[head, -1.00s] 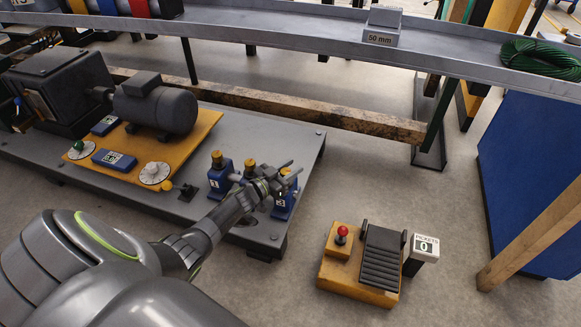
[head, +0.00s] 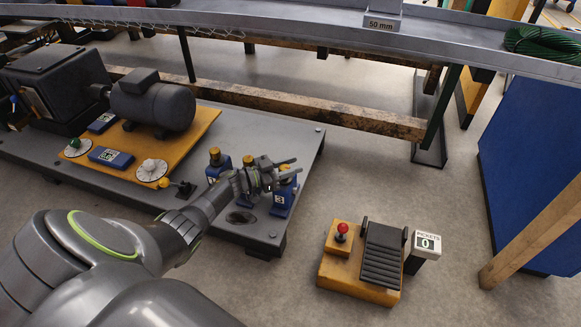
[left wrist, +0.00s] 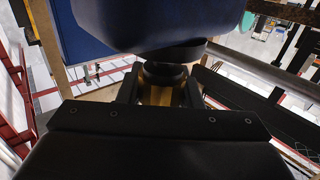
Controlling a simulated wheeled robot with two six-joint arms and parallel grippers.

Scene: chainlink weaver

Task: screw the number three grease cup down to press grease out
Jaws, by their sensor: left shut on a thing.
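The number three grease cup has a blue body with a white "3" label (head: 280,199) and stands at the right end of a row on the grey plate. My left gripper (head: 286,170) is over its top, with the fingers pointing right. In the left wrist view, my left gripper (left wrist: 160,94) is shut on a brass-coloured part between its fingers, seemingly the cup's cap. A blue block (left wrist: 135,22) fills the top of that view. The fingers hide most of the cap. My right gripper is out of view.
Grease cups one (head: 216,166) and two (head: 248,161) stand just left of my gripper. A motor (head: 158,105) sits on an orange base at left. A pedal box (head: 340,262) with a red knob stands on the floor at right, beside a counter reading 0 (head: 427,243).

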